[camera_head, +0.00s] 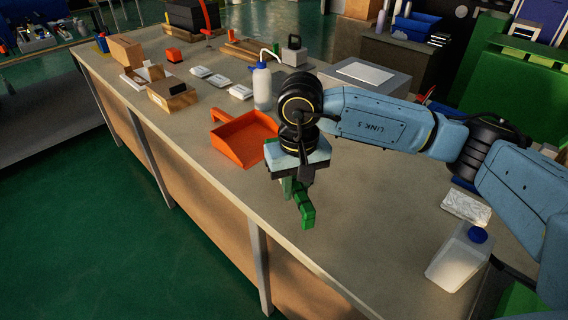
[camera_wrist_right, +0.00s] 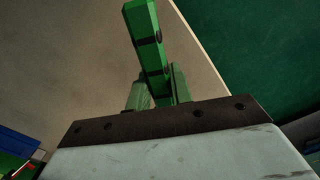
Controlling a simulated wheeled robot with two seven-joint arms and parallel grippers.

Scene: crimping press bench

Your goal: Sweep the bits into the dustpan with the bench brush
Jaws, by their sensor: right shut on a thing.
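My right gripper (camera_head: 296,186) is shut on a green bar-shaped thing, which I take to be the bench brush (camera_head: 306,207). It holds it above the bench near the front edge. In the right wrist view the green brush (camera_wrist_right: 148,38) sticks out between the fingers of the gripper (camera_wrist_right: 158,92). No bristles can be made out. The orange dustpan (camera_head: 240,138) lies on the bench, left of and beyond the gripper, apart from the brush. I cannot make out any bits; my right arm hides part of the bench. My left gripper is out of view.
A squeeze bottle (camera_head: 262,88) with a blue cap stands behind the dustpan. Cardboard boxes (camera_head: 172,95) and white packets (camera_head: 240,92) lie farther back. A translucent jug (camera_head: 458,262) and a clear packet (camera_head: 466,208) are at the right. The bench front (camera_head: 365,245) looks bare.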

